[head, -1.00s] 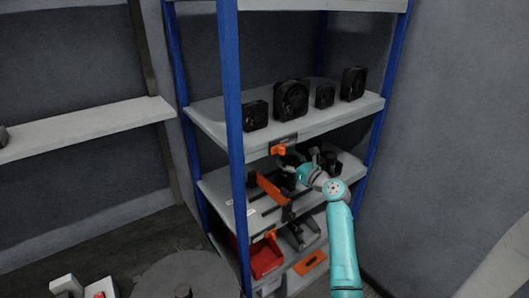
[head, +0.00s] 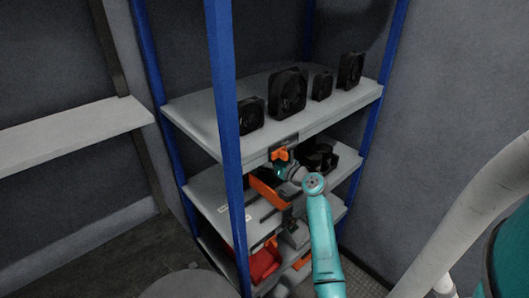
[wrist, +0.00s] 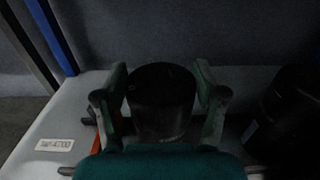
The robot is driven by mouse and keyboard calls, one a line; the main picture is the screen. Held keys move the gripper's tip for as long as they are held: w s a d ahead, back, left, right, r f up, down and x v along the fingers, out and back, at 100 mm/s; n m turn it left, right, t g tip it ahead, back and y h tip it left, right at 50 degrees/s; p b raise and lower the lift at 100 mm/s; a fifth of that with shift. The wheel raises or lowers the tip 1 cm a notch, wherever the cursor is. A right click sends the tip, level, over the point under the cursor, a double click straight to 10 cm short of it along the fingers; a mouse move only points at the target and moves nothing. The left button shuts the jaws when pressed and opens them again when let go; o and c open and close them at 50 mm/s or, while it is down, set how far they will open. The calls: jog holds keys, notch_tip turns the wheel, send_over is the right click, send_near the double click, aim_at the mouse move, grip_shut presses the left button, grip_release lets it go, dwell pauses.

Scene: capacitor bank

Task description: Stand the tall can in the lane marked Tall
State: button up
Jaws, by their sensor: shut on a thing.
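My gripper (wrist: 160,76) is shut on a dark, round-topped can (wrist: 161,105), with one finger on each side of it. The can looks upright over the grey shelf; I cannot tell whether its base touches. A white label (wrist: 58,145), seeming to read "Tall" with digits, is on the shelf edge to the left. In the head view my gripper (head: 282,168) is at the middle shelf (head: 202,190), under the upper shelf, and the held can is mostly hidden.
Another dark can (wrist: 290,115) with a pale label stands at the right. More dark cans (head: 319,157) show on the middle shelf. Several black fans (head: 288,92) stand on the shelf above. A blue post (head: 224,130) is at the shelf's front left. A red bin (head: 263,262) is below.

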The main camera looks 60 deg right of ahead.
dwell(0.3)
jog(key=o, duration=1.8)
jog(key=shift+f, duration=0.15)
jog(key=shift+s, duration=0.1)
jog(key=v, duration=1.2)
